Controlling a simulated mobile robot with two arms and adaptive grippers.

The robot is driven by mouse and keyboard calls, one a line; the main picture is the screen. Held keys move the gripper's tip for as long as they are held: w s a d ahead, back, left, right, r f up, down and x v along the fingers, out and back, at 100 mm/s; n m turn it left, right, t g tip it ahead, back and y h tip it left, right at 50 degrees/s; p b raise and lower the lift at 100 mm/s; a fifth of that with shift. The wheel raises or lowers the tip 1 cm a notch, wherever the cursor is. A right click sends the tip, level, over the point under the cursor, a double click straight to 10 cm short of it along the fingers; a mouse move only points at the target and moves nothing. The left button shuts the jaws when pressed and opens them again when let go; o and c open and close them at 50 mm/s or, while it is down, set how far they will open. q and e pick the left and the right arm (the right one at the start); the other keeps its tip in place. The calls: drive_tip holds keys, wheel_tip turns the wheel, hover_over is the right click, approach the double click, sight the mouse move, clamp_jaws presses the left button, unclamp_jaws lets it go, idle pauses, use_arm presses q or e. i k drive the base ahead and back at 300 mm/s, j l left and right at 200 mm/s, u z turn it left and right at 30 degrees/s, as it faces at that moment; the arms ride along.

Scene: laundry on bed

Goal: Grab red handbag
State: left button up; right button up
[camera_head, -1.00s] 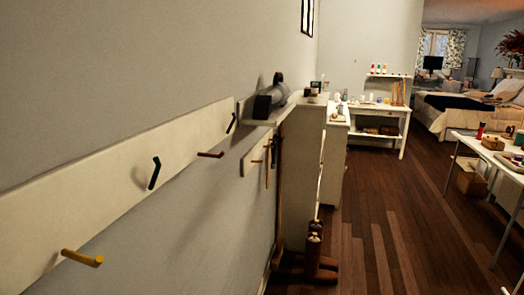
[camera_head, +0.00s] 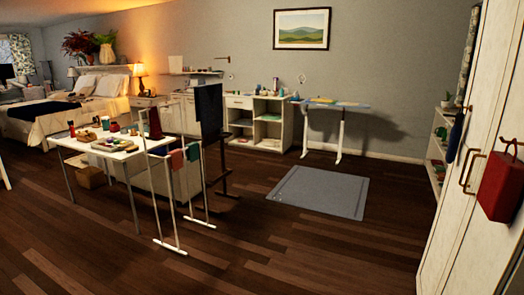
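The red handbag (camera_head: 499,186) is at the far right of the head view. It hangs by its handle from a hook on the front of the tall white wardrobe (camera_head: 452,245). The bag looks boxy, and its right side comes close to the picture's edge. Neither of my grippers shows in the view.
A white table (camera_head: 63,143) with several small items stands at left, beside a drying rack (camera_head: 168,247) with cloths. A grey mat (camera_head: 318,192) lies mid-floor. The wooden floor in front is clear. An ironing board (camera_head: 337,105) stands by the back wall.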

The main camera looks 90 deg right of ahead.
sight(502, 184)
drive_tip(key=z, duration=4.3)
drive_tip(key=i+j+z, duration=0.15)
drive_tip(key=z, duration=1.65)
drive_tip(key=j+z, duration=0.3)
drive_tip(key=j, duration=0.15)
drive_tip(key=j+z, duration=0.25)
drive_tip(key=j, duration=0.2)
drive_tip(key=k+j+z, duration=0.1)
drive_tip(key=j+z, duration=0.2)
drive_tip(key=j, duration=0.15)
drive_tip(key=k+j+z, duration=0.1)
drive_tip(key=j+z, duration=0.15)
drive_tip(key=j, duration=0.15)
drive_tip(key=k+j+z, duration=0.15)
drive_tip(key=j+z, duration=0.15)
drive_tip(key=k+j+z, duration=0.25)
drive_tip(key=j, duration=0.25)
drive_tip(key=i, duration=0.05)
